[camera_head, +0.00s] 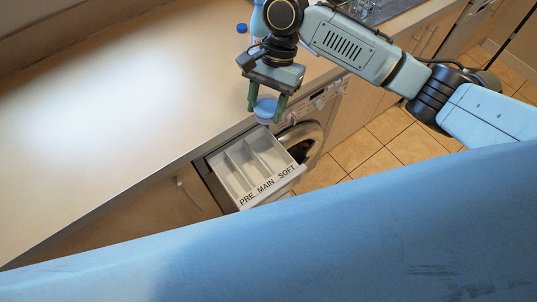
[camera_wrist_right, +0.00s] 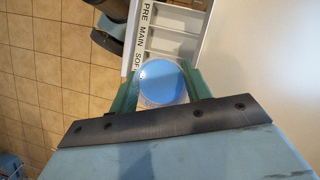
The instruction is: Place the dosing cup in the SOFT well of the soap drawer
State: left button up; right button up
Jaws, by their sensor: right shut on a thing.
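The dosing cup (camera_head: 265,108) is a small round cup with blue inside. My right gripper (camera_head: 266,105) is shut on it, with one green finger on each side. In the wrist view the cup (camera_wrist_right: 162,82) sits between the fingers of the right gripper (camera_wrist_right: 161,88). The soap drawer (camera_head: 212,177) is pulled out and has wells labelled PRE, MAIN and SOFT. The SOFT well (camera_head: 271,151) is the rightmost in the head view. In the wrist view the cup and gripper hide part of the drawer (camera_wrist_right: 125,55). My left gripper is not in view.
The drawer belongs to a washing machine with a round door (camera_head: 306,137) under the worktop (camera_head: 110,110). A blue bottle (camera_head: 258,22) and a blue cap (camera_head: 241,28) are on the worktop behind my right arm. Tiled floor (camera_head: 385,140) lies to the right. My own blue body part covers the lower head view.

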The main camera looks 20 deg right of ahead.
aim_at(271, 116)
jog(key=m, duration=0.1)
jog(key=f+m, duration=0.1)
jog(key=m+t, duration=0.1)
jog(key=m, duration=0.1)
jog(key=shift+s+a+f+y, duration=0.2)
jog(key=shift+a+f+y, duration=0.05)
jog(key=shift+a+y, duration=0.15)
jog(key=m, duration=0.1)
jog(key=f+m+t, duration=0.1)
jog(key=m, duration=0.1)
jog(key=shift+d+f, duration=0.1)
jog(key=shift+d, duration=0.3)
jog(key=shift+d+f+m+t, duration=0.25)
jog(key=shift+f+m+t, duration=0.1)
jog(key=shift+m, duration=0.25)
jog(key=shift+d+f+m+t, duration=0.25)
jog(key=shift+m+t, duration=0.1)
jog(key=shift+m, duration=0.25)
notch_tip(271, 116, down, 18)
jog(key=b, duration=0.4)
jog(key=shift+r, duration=0.1)
jog(key=o, duration=0.8)
jog(key=p+v, duration=0.3)
jog(key=v, duration=0.9)
jog(key=shift+d, duration=0.2)
